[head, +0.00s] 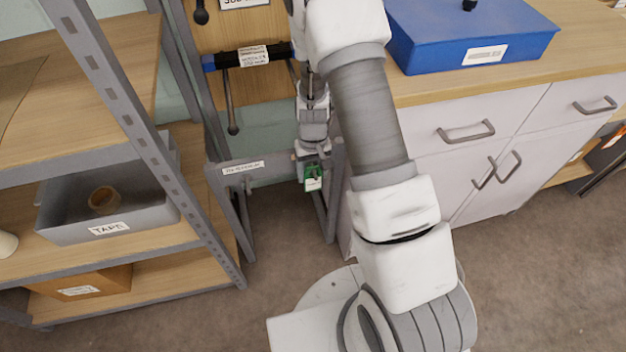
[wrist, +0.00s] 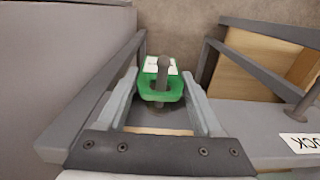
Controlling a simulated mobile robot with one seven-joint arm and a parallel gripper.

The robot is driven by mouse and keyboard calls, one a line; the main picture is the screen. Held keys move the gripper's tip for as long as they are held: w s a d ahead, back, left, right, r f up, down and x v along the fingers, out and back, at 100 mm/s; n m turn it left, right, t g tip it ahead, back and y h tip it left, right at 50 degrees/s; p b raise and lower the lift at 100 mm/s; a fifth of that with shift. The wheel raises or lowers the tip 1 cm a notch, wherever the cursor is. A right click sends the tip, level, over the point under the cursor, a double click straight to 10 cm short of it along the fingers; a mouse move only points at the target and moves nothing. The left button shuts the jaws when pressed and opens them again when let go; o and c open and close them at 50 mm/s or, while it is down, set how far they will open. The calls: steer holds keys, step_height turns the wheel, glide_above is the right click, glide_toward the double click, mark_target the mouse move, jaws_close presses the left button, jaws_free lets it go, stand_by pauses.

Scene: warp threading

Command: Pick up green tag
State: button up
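The green tag (head: 313,179) with a white label hangs at the grey metal frame (head: 270,171) low between the shelf and the cabinet. In the wrist view the tag (wrist: 161,88) lies between my two fingers, with a dark peg or hook at its middle. My gripper (head: 312,158) points down at the tag in the head view. In the wrist view my gripper (wrist: 162,76) is open, its fingers on either side of the tag. A narrow gap seems to show at each side; contact cannot be made out.
A grey shelf rack with a bin (head: 140,215) labelled TAPE stands at the left. The white cabinet (head: 470,150) with a blue case (head: 470,35) on top is close at the right. A black-and-blue bar (head: 245,57) hangs behind. The floor in front is clear.

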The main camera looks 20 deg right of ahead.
steer(key=c, duration=0.9)
steer(key=shift+o, duration=0.2)
steer(key=shift+r, duration=0.1)
steer(key=shift+r+p, duration=0.45)
steer(key=shift+r, duration=0.25)
steer(key=s+p, duration=0.2)
steer(key=s, duration=1.6)
steer(key=shift+a, duration=0.35)
